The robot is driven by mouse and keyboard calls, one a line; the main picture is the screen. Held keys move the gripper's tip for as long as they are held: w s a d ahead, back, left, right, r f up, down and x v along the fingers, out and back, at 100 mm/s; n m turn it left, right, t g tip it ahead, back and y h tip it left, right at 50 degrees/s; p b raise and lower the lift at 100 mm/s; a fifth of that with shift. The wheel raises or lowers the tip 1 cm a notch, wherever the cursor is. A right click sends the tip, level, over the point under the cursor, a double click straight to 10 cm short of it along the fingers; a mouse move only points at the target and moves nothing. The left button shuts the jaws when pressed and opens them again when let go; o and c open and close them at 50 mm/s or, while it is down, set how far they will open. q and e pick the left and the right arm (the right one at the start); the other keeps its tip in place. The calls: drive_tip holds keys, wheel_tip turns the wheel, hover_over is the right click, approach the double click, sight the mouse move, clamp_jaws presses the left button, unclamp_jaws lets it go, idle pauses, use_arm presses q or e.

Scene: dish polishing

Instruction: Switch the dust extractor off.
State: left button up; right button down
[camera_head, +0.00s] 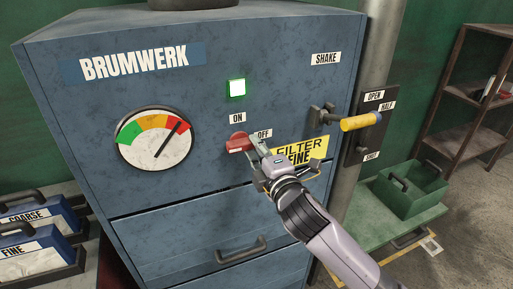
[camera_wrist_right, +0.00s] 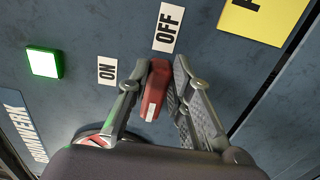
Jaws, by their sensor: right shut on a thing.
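The blue dust extractor cabinet (camera_head: 75,110) marked BRUMWERK fills the middle of the head view. Its red rotary switch (camera_head: 238,142) sits below the ON label (camera_head: 237,117) and left of the OFF label (camera_head: 264,133). My right gripper (camera_head: 256,151) reaches up from the lower right. In the right wrist view the red switch (camera_wrist_right: 154,92) is between its two fingers, which are shut on it. A white mark shows on the switch; I cannot tell for certain which label it indicates. The green lamp (camera_head: 236,88) above is lit. My left gripper is not in view.
The gauge needle (camera_head: 168,139) points into the red. Right of the switch are a yellow filter label (camera_head: 313,147) and a yellow-handled lever (camera_head: 361,121). A drawer handle (camera_head: 241,249) is below. Filters (camera_head: 38,218) stand left, and a green crate (camera_head: 418,195) right.

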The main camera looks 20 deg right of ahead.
drive_tip(key=c, duration=1.4)
unclamp_jaws()
drive_tip(key=shift+c, duration=0.2)
drive_tip(key=s, duration=0.7)
drive_tip(key=shift+s+d, duration=0.15)
drive_tip(key=shift+s, duration=0.1)
